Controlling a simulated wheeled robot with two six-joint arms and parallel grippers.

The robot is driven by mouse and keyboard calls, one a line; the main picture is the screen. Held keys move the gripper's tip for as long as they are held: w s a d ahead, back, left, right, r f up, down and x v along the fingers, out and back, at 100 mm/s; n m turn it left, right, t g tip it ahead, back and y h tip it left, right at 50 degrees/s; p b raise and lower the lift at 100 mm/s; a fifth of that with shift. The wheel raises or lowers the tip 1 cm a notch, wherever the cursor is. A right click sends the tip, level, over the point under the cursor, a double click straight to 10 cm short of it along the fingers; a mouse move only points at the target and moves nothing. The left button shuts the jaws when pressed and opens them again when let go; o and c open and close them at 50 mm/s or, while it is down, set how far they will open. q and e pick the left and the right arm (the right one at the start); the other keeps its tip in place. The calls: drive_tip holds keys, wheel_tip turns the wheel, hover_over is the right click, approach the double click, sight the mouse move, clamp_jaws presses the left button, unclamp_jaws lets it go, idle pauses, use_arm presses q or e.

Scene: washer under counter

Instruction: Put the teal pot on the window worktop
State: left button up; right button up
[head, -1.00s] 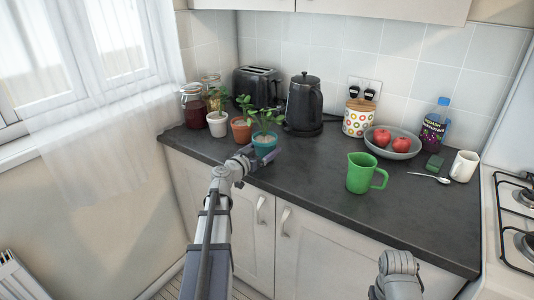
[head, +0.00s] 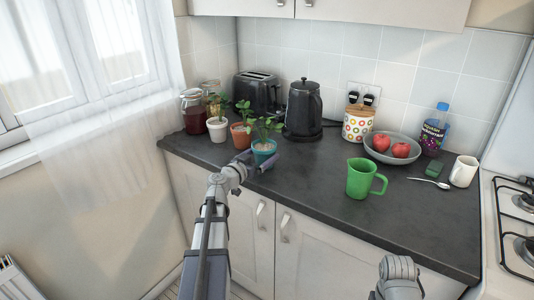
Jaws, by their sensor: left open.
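The teal pot (head: 264,147) holds a leafy green plant and stands upright on the dark worktop (head: 320,195), near its front edge at the left, window end. My left gripper (head: 266,162) is open, low at the front of the teal pot. I cannot tell whether its fingers touch the pot. My right gripper is out of view; only part of my right arm shows at the bottom.
A terracotta pot (head: 240,138) and a white pot (head: 217,131) stand left of the teal pot. Behind are jars, a toaster (head: 257,91) and a black kettle (head: 303,110). A green jug (head: 360,180) stands right. Worktop between teal pot and jug is clear.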

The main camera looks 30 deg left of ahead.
use_arm(q)
drive_tip(key=s, duration=1)
drive_tip(key=shift+s+a+r, duration=0.2)
drive_tip(key=shift+s+a, duration=0.1)
drive_tip(key=shift+a, duration=0.1)
drive_tip(key=shift+d, duration=0.1)
